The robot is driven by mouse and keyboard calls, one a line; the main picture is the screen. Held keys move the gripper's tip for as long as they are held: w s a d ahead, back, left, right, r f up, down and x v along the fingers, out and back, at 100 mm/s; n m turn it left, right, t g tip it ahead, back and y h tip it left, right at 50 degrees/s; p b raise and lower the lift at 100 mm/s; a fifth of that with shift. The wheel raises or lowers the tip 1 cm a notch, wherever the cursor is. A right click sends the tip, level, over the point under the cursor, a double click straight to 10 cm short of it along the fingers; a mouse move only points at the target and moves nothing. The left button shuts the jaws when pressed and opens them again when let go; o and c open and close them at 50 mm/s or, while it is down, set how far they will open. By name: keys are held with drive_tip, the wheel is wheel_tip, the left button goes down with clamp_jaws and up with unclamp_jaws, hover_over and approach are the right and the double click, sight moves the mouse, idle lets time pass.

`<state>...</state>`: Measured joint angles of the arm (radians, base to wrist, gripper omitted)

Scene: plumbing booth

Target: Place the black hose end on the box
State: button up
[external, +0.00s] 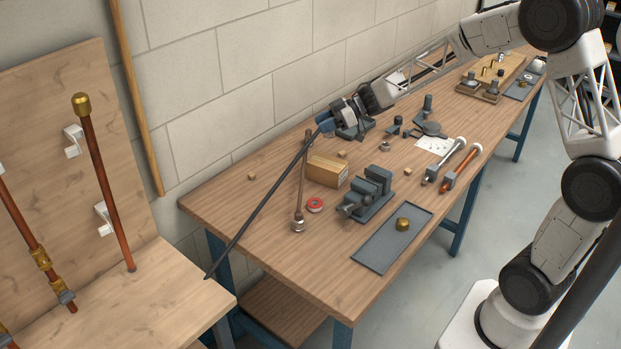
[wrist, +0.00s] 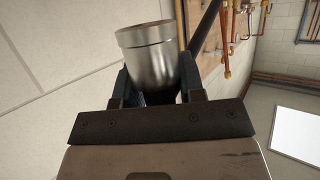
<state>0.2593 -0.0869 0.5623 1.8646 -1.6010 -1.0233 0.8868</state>
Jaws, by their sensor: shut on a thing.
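My gripper (external: 328,121) is up over the back of the workbench, behind and above the small cardboard box (external: 327,171) in the external view. The black hose (external: 262,204) runs as a long dark line from my gripper down to the left, to the edge of the wooden board. In the wrist view, my gripper's dark fingers (wrist: 160,85) are shut on a silver metal cylinder (wrist: 147,55), which looks like the hose's end fitting. The box stands on the bench, its top bare and apart from the hose end. The box is not visible in the wrist view.
A brown rod with a silver end (external: 300,190) is just left of the box. A grey vise (external: 367,195) stands to its right and a red ring (external: 315,205) in front. A grey tray (external: 385,250) holds a brass fitting (external: 403,224). The bench's left end is mostly clear.

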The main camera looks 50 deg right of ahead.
idle(0.4)
hover_over(323, 163)
drive_tip(key=shift+w+f, duration=0.1)
drive_tip(key=shift+f, duration=3.05)
drive_tip(key=shift+f, duration=1.85)
drive_tip(key=shift+f, duration=0.15)
drive_tip(key=o, duration=0.9)
drive_tip(key=shift+r, duration=0.2)
drive_tip(key=shift+v, duration=6.05)
